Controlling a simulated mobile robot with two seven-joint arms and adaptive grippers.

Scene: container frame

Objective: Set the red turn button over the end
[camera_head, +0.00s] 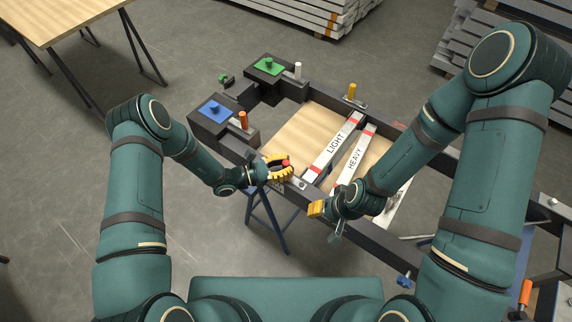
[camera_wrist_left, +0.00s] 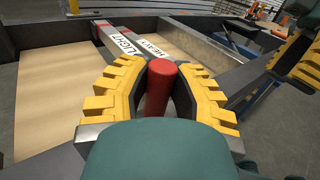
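The red turn button (camera_wrist_left: 162,88) is an upright red cylinder between the two yellow fingers of my left gripper (camera_wrist_left: 160,78) in the left wrist view. The dark finger pads appear to touch it on both sides; its lower part is hidden. In the head view, its red top (camera_head: 286,162) shows at the yellow fingers of my left gripper (camera_head: 279,169), at the near edge of the dark frame. The white bar marked LIGHT (camera_head: 334,147) has its near end close to this gripper. My right gripper (camera_head: 316,209) is beside the near rail; its finger opening is unclear.
A second white bar marked HEAVY (camera_head: 354,158) lies beside the first across the dark frame (camera_head: 376,238). A blue button (camera_head: 215,110), a green button (camera_head: 268,66) and an orange post (camera_head: 243,119) stand on the frame's left side. A wooden table (camera_head: 60,15) is at upper left.

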